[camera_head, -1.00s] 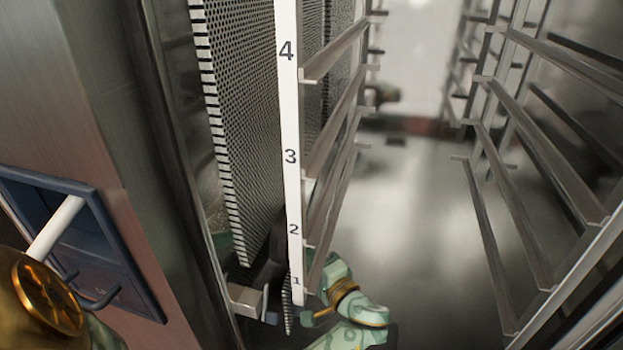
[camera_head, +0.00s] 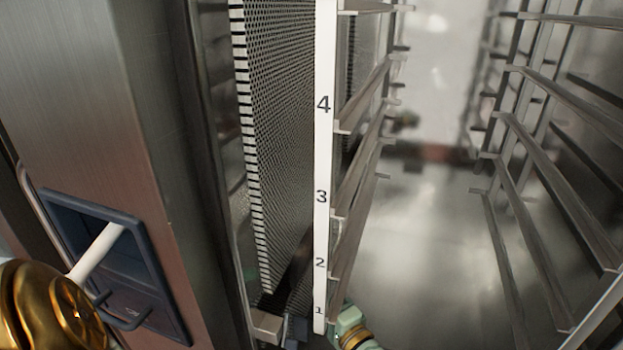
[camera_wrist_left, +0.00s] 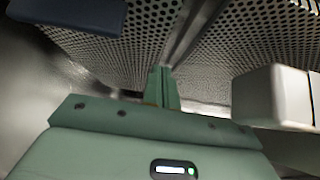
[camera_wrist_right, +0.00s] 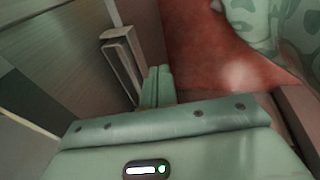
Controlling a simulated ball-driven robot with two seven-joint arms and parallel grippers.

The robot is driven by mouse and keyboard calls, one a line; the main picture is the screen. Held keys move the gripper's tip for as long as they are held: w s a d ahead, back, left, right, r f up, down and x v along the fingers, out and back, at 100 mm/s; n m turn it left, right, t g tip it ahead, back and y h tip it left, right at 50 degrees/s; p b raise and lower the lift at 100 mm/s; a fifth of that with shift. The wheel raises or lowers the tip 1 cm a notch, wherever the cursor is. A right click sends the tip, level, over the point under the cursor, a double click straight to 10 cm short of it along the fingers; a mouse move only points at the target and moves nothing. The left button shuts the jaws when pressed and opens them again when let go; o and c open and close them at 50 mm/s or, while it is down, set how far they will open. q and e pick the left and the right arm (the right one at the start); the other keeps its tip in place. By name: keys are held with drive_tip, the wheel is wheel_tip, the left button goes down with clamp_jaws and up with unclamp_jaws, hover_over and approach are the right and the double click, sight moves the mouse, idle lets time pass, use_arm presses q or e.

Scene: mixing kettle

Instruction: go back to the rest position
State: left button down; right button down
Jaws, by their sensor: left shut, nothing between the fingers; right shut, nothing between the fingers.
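My left gripper (camera_wrist_left: 163,88) shows in the left wrist view, its green fingers together and empty. Perforated metal (camera_wrist_left: 240,40) fills the view beyond it. My right gripper (camera_wrist_right: 157,88) shows in the right wrist view, also shut with nothing between the fingers. A metal handle-like bar (camera_wrist_right: 122,60) stands just beyond and left of it. Neither pair of fingertips can be made out in the head view. There, a gold joint of mine is at the lower left, and a green and gold arm part of mine is at the bottom middle, mostly cut off.
A steel cabinet stands open, with a perforated panel (camera_head: 275,120), a white numbered strip (camera_head: 323,160) and shelf rails (camera_head: 550,190) on the right. A dark blue recessed panel (camera_head: 165,275) with a white lever (camera_head: 97,250) is at left. The space between the rails looks empty.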

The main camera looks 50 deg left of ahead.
use_arm(q)
drive_tip(key=d, duration=0.7)
drive_tip(key=shift+s+d, duration=0.2)
drive_tip(key=shift+d, duration=0.05)
drive_tip(key=shift+t, duration=0.3)
